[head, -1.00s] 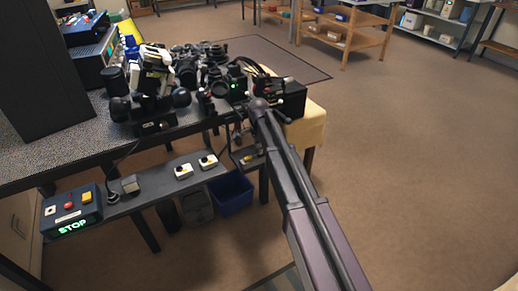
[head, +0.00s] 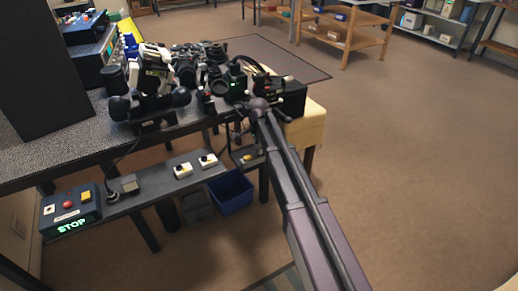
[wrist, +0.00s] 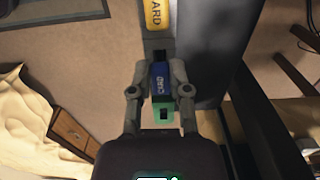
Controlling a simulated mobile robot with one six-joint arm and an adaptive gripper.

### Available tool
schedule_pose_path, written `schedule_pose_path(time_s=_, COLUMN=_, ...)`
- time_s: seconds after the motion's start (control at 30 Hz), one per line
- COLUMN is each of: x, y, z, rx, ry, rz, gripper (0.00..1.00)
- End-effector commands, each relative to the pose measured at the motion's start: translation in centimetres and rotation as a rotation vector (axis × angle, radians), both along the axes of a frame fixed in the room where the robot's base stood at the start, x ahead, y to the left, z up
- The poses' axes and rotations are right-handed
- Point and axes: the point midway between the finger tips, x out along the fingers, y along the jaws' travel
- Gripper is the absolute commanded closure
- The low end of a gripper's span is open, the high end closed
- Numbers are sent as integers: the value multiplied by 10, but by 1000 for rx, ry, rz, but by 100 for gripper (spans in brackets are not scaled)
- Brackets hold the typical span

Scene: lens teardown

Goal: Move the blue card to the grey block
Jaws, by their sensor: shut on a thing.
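In the wrist view my gripper (wrist: 159,72) is shut on the blue card (wrist: 160,82), which has white lettering and stands between the two fingers. A green piece with a dark square (wrist: 163,114) shows at the card's near end. Just beyond the fingertips is a grey block (wrist: 157,46) with a yellow label ending in "ARD". The card's far end is close to this block; I cannot tell whether they touch. In the head view the card and fingertips cannot be made out among the dark parts at the bench's right end.
The dark bench (head: 60,150) is crowded with black equipment. A low shelf below carries a control box (head: 72,212) lit "STOP" and small switch boxes. A blue bin (head: 231,192) stands under the bench. The floor to the right is clear.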

Motion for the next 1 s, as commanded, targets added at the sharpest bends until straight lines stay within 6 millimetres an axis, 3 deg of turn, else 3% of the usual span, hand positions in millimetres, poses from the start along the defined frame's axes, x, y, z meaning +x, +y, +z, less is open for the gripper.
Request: schedule_pose_path(time_s=1.0, x=0, y=0, z=-9, rx=0, ry=0, rz=0, gripper=100)
